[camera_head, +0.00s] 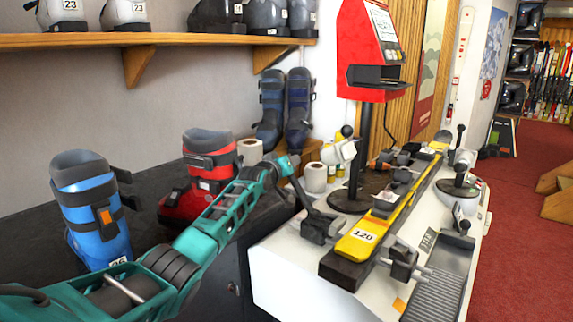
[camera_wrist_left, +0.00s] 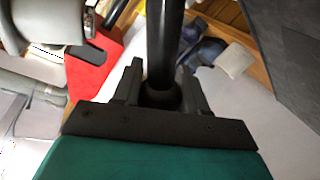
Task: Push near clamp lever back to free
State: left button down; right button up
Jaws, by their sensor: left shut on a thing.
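The near clamp lever is a dark bar (camera_head: 301,195) that leans up and left from the near clamp block (camera_head: 320,228) on the left side of the white bench. My left gripper (camera_head: 287,167), on the teal arm, is at the upper end of this lever. In the left wrist view the gripper (camera_wrist_left: 160,88) is shut around a black rod (camera_wrist_left: 166,40), with one finger on each side. The yellow ski (camera_head: 362,237) marked 120 lies along the bench, with another clamp block (camera_head: 403,264) on its right side. My right gripper is not in view.
A black post with a red terminal (camera_head: 370,45) stands on the bench behind the ski. Blue (camera_head: 92,205) and red (camera_head: 205,180) ski boots stand on the dark counter at left. A black-knobbed lever (camera_head: 459,152) stands at right, above a ribbed grey tray (camera_head: 437,290).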

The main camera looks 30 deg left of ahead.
pick_arm(q)
jog(key=f, duration=0.1)
jog(key=d+f, duration=0.1)
jog(key=f, duration=0.1)
jog(key=shift+s+g, duration=0.1)
jog(key=shift+g, duration=0.2)
jog(key=c, duration=1)
grip_release()
jog(key=shift+o, duration=1)
jog(key=shift+w, duration=0.2)
jog(key=shift+o, duration=0.7)
jog(key=shift+r, duration=0.15)
jog(key=shift+o, duration=0.2)
jog(key=shift+a+r, duration=0.1)
jog(key=shift+r, duration=0.15)
jog(key=shift+s, duration=0.1)
jog(key=shift+s+r+p, duration=0.2)
jog(key=shift+s+p, duration=0.2)
jog(key=shift+s, duration=0.1)
jog(key=p+v, duration=0.1)
jog(key=v, duration=1.1)
jog(key=shift+f+p, duration=0.15)
jog(key=shift+p, duration=0.25)
